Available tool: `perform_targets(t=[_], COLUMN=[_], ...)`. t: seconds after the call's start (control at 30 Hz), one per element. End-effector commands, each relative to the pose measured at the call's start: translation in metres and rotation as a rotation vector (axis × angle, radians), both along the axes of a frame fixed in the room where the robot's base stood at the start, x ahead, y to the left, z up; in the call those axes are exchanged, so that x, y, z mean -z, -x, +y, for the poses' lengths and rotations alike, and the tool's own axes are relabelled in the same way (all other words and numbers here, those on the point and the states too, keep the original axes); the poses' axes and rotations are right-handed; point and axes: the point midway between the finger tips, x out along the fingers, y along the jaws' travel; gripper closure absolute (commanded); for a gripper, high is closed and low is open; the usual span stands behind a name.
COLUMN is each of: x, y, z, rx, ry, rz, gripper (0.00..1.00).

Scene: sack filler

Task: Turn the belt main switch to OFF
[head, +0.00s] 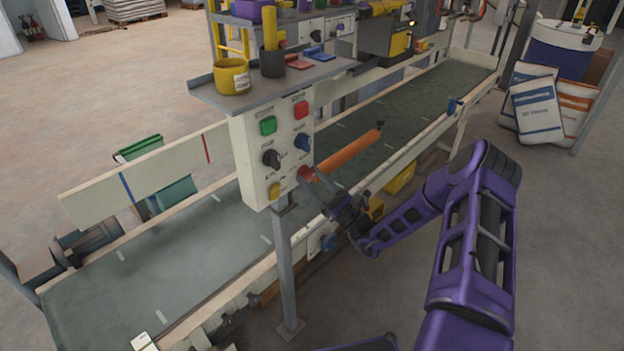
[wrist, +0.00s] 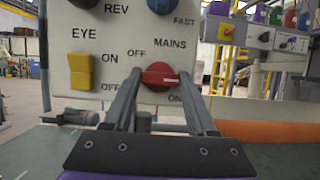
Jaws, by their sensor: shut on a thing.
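The belt main switch is a red rotary knob (wrist: 158,78) marked MAINS, low on the cream control panel (wrist: 115,58). OFF is printed at its upper left and ON at its lower right. The white mark on the knob points to the right, nearer ON than OFF. My gripper (wrist: 160,74) is shut on the knob, one finger on each side. In the head view my gripper (head: 310,178) reaches the panel's lower right corner, largely covering the knob.
A yellow EYE rocker (wrist: 82,71) sits left of the knob, with black REV (wrist: 84,3) and blue FAST (wrist: 162,5) knobs above. An orange roller (head: 348,154) lies close right of my gripper. The conveyor belt (head: 215,235) runs behind the panel post (head: 285,265).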

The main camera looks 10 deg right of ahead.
Motion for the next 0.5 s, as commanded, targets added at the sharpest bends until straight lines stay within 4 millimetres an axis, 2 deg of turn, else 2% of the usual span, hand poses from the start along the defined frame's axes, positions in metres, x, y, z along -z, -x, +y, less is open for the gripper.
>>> perform_targets(t=[0.27, 0.5], x=[0.0011, 0.0023], y=[0.0, -0.0006], z=[-0.0005, -0.0012], rx=[0.001, 0.0], ry=[0.024, 0.126], rz=[-0.018, -0.092], gripper=[0.98, 0.98])
